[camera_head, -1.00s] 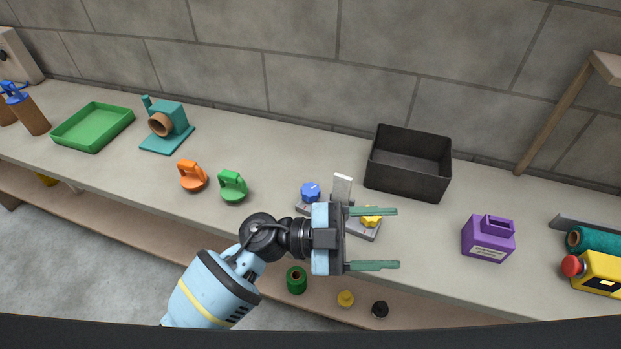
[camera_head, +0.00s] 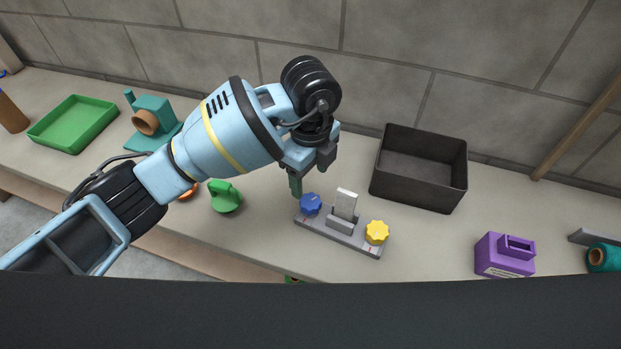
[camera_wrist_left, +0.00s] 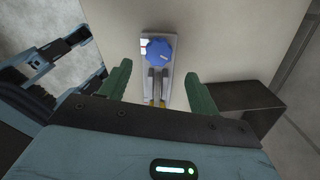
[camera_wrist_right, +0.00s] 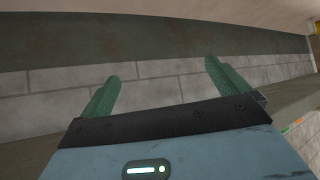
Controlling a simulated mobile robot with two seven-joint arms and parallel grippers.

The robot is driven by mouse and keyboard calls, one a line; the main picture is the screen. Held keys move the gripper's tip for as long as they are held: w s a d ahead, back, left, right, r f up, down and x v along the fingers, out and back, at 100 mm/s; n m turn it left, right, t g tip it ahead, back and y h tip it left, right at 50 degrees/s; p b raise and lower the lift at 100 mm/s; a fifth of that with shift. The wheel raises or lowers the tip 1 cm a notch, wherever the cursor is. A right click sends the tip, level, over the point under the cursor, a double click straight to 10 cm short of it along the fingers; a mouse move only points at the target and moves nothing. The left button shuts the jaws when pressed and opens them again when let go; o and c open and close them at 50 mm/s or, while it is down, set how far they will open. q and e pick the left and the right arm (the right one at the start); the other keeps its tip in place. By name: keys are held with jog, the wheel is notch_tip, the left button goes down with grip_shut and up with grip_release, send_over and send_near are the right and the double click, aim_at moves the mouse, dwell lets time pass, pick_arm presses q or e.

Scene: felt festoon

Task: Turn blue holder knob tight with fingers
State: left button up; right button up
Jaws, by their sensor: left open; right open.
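The blue knob (camera_head: 310,203) sits on the left end of the grey holder (camera_head: 340,237). In the left wrist view the blue knob (camera_wrist_left: 160,51) lies ahead of and between the finger lines. My left gripper (camera_head: 296,187) points down beside and slightly above the knob, mostly hidden by its own wrist in the head view. In the left wrist view my left gripper (camera_wrist_left: 158,72) is open and empty, its fingers wide apart. My right gripper (camera_wrist_right: 162,70) shows only in the right wrist view, open and empty.
The holder also has a pale upright plate (camera_head: 345,205) and a yellow knob (camera_head: 376,232). A green clamp-like piece (camera_head: 224,196) stands to the left. A black bin (camera_head: 418,182) stands behind right, a purple box (camera_head: 505,256) further right. The counter (camera_head: 430,240) between them is clear.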

aim_at(310, 201)
pick_arm(q)
jog(key=shift+w, duration=0.1)
jog(key=shift+r, duration=0.1)
jog(key=shift+s+f, duration=0.35)
jog(key=shift+f, duration=0.35)
notch_tip(310, 201, down, 5)
jog(key=shift+b, duration=0.3)
jog(key=shift+w+f, duration=0.1)
jog(key=shift+f, duration=0.55)
pick_arm(e)
jog(key=shift+s+f, duration=0.5)
jog(key=shift+s, duration=0.25)
jog(key=shift+a, duration=0.1)
pick_arm(q)
jog(key=c, duration=1)
